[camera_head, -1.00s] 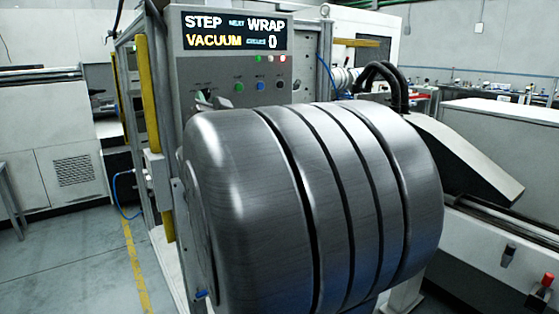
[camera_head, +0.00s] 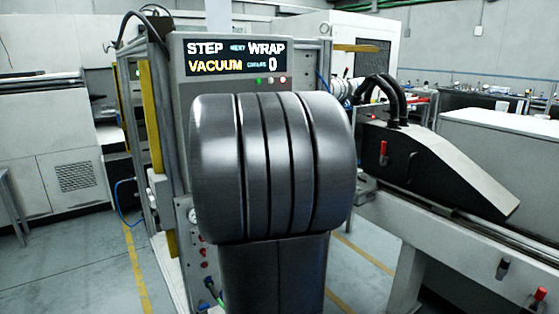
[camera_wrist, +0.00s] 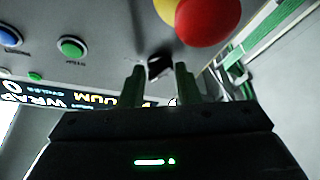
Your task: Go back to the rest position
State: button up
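In the wrist view my gripper (camera_wrist: 158,82) points at a grey control panel. Its two fingers stand apart with a gap between them, and nothing is held. A small dark switch with a white edge (camera_wrist: 158,66) shows on the panel just beyond the fingertips; I cannot tell how far away it is. In the head view my own large grey grooved arm link fills the middle and hides my gripper. It covers the lower part of the control panel (camera_head: 180,62). The panel's display (camera_head: 235,57) reads STEP, WRAP, VACUUM and 0.
A red button on yellow (camera_wrist: 207,18), a blue button (camera_wrist: 9,36) and a green button (camera_wrist: 71,48) sit near my gripper. A black sloped machine cover (camera_head: 440,165) stands at the right. Open floor (camera_head: 75,270) lies at the left.

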jog(key=n+g+p, duration=0.1)
jog(key=n, duration=0.1)
jog(key=n+g+p, duration=0.1)
jog(key=n, duration=0.1)
jog(key=n+g+y+p, duration=0.1)
jog(key=n, duration=0.2)
jog(key=shift+w+d+r, duration=0.15)
jog(key=shift+d+r, duration=0.1)
jog(key=shift+r, duration=0.15)
jog(key=shift+f+n+g+p, duration=0.1)
jog(key=shift+n+g+p, duration=0.4)
jog(key=shift+n, duration=0.7)
jog(key=shift+f, duration=0.1)
